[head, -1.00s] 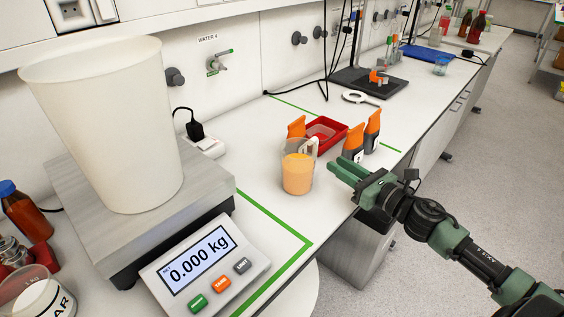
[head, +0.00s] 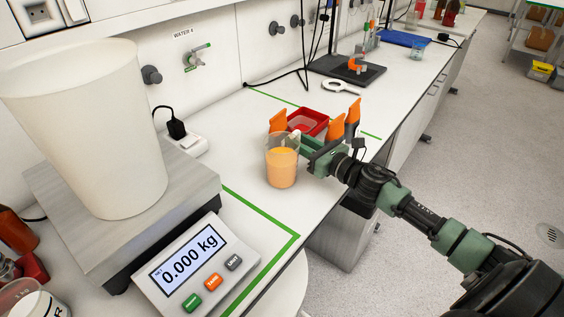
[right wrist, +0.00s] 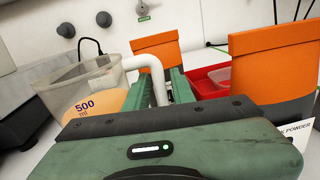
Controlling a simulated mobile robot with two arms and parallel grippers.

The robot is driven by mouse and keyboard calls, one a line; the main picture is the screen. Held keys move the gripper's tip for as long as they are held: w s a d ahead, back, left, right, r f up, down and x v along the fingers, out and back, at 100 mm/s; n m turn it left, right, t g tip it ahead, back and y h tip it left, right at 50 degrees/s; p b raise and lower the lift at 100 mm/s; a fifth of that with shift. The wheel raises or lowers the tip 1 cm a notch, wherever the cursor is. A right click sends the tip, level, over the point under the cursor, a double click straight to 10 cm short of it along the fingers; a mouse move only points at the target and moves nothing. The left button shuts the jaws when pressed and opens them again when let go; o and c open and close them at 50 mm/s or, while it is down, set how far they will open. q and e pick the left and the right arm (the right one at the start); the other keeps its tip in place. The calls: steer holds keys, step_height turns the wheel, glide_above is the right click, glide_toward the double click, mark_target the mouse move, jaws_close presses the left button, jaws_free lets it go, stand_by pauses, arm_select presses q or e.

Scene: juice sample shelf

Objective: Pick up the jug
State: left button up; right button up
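The jug (head: 282,167) is clear and holds orange liquid. It stands upright on the white bench, right of the scale. In the right wrist view the jug (right wrist: 82,88) is at the left, with a "500 ml" mark, and its white handle (right wrist: 153,66) reaches toward my gripper. My right gripper (head: 308,148) is at the jug's right side, at the handle. In the wrist view the right gripper (right wrist: 160,92) has its two green fingers apart, with part of the handle between them. Whether they touch it is unclear. My left gripper is not in view.
Orange-topped containers (head: 337,126) and a red tray (head: 310,121) stand close behind my right gripper. A scale (head: 195,258) reading 0.000 kg carries a large white bucket (head: 85,130) at the left. Green tape (head: 262,212) and the bench edge run in front.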

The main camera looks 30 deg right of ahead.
steer(key=shift+w, duration=0.15)
jaws_close()
stand_by(1.3)
steer(key=shift+r, duration=0.1)
